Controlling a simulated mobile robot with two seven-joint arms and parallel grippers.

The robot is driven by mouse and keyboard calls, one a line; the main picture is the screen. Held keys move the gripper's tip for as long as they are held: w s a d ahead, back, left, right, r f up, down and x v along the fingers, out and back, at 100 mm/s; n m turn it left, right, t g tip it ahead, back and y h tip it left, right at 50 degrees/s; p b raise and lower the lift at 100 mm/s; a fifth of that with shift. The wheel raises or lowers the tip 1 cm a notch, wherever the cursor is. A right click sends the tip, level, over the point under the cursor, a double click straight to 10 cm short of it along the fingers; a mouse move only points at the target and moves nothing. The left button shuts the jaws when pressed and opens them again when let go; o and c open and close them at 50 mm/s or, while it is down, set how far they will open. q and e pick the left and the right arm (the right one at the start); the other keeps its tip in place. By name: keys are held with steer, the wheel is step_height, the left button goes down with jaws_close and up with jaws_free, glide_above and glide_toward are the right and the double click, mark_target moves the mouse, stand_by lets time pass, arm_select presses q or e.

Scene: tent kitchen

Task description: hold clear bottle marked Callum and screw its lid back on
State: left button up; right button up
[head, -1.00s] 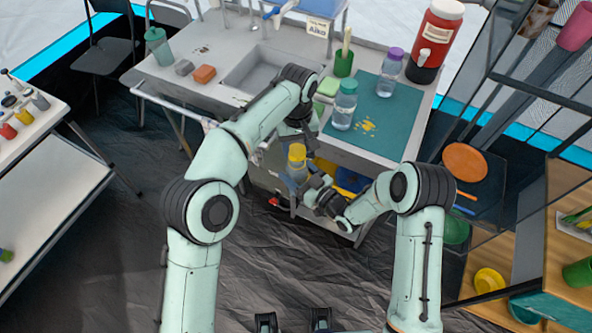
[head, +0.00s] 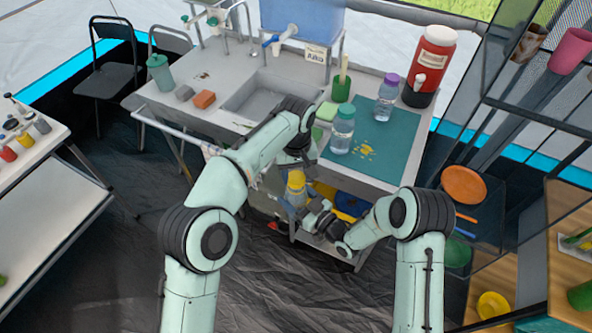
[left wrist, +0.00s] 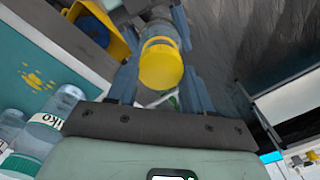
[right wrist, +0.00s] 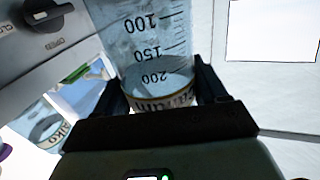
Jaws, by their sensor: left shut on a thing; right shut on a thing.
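The clear bottle (right wrist: 150,50) shows large in the right wrist view, with graduation marks and a label whose printed name is partly cut off. My right gripper (right wrist: 165,90) is shut around its lower part. In the head view the bottle (head: 294,197) is held upright in front of the counter, partly hidden by my grippers. Its yellow lid (head: 296,177) sits at its top; the lid also shows in the left wrist view (left wrist: 161,66). My left gripper (left wrist: 161,82) is shut on the lid from above. Whether the thread is engaged cannot be seen.
A teal-lidded bottle (head: 342,132) and a purple-lidded bottle (head: 386,100) stand on the counter's teal mat (head: 392,150). A green cup (head: 341,88), sink (head: 268,93) and red jug (head: 432,62) are nearby. Lower shelves lie just behind the held bottle. The floor at left is open.

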arm_select(q)
steer(key=shift+f, duration=0.4)
steer(key=shift+f, duration=0.55)
